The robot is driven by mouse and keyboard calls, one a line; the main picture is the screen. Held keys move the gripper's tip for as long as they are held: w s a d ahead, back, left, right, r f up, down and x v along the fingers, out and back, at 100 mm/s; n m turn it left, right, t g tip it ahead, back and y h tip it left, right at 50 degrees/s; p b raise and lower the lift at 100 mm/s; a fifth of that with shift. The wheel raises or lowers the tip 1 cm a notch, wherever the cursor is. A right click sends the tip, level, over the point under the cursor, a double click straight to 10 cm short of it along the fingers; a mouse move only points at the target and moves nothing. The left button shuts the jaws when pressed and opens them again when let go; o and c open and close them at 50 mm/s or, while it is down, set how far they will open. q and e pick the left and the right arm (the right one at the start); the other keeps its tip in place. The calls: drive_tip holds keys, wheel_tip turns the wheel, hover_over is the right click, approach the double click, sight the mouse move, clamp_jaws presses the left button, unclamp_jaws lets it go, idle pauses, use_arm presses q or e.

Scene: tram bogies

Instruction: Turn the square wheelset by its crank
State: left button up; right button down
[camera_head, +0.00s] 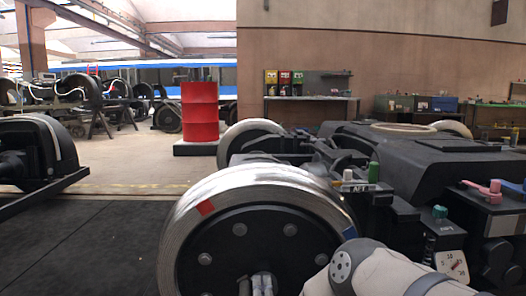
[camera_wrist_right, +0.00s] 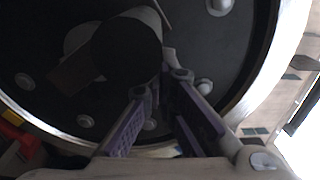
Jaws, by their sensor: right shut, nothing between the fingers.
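The wheelset's near wheel (camera_head: 215,233) stands large in the head view. It has a dark bolted face, a bright steel rim, a red mark at upper left and a blue mark at right. In the right wrist view, the wheel's dark face (camera_wrist_right: 235,50) fills the background. A dark round part (camera_wrist_right: 125,47) with a brownish bar stands out from it; I cannot tell for sure that this is the crank. My right gripper (camera_wrist_right: 160,86) is shut and empty, its tips just below that part. My left gripper is out of view.
A red drum (camera_head: 200,112) stands behind. Dark floor (camera_head: 80,245) at left is clear.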

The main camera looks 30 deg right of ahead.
sight(241, 293)
drive_tip(key=shift+a, duration=0.1)
idle(0.3)
drive_tip(key=shift+w+a+f+b, duration=0.15)
drive_tip(key=shift+w+a+b, duration=0.2)
drive_tip(key=shift+w+a, duration=0.35)
drive_tip(key=shift+s, duration=0.15)
drive_tip(key=shift+a, duration=0.1)
drive_tip(key=shift+w+a+f+b, duration=0.35)
drive_tip(key=shift+w+a+b, duration=0.1)
drive_tip(key=shift+a, duration=0.2)
drive_tip(key=shift+f, duration=0.1)
drive_tip(key=shift+w+a+f+b, duration=0.35)
drive_tip(key=shift+a+f+b, duration=0.15)
drive_tip(key=shift+a+b, duration=0.15)
